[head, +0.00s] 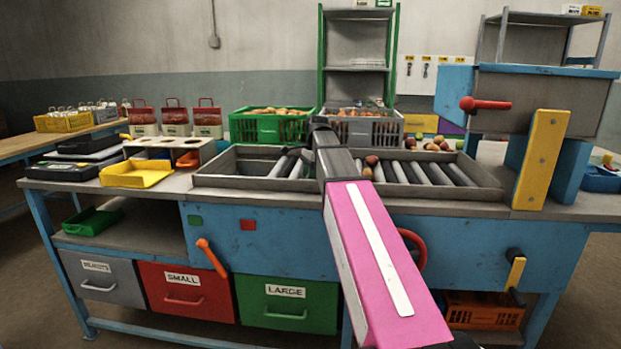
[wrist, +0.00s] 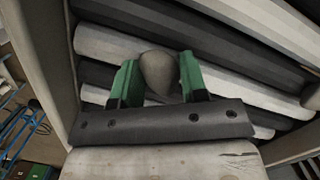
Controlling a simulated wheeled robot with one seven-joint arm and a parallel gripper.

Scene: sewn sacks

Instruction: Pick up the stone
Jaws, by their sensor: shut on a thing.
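The stone (wrist: 158,78) is a smooth, rounded, grey-brown lump in the wrist view. My gripper (wrist: 158,66) is shut on it, with one green finger against each side. Dark and pale rollers lie just behind it; I cannot tell whether the stone touches them. In the head view my pink arm reaches over the grey roller tray (head: 240,183), and the fingers and stone are hidden there.
A green crate (head: 270,126) and a grey crate (head: 367,130) stand behind the tray. A yellow upright (head: 541,160) stands at the right, and a yellow scoop tray (head: 136,173) at the left.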

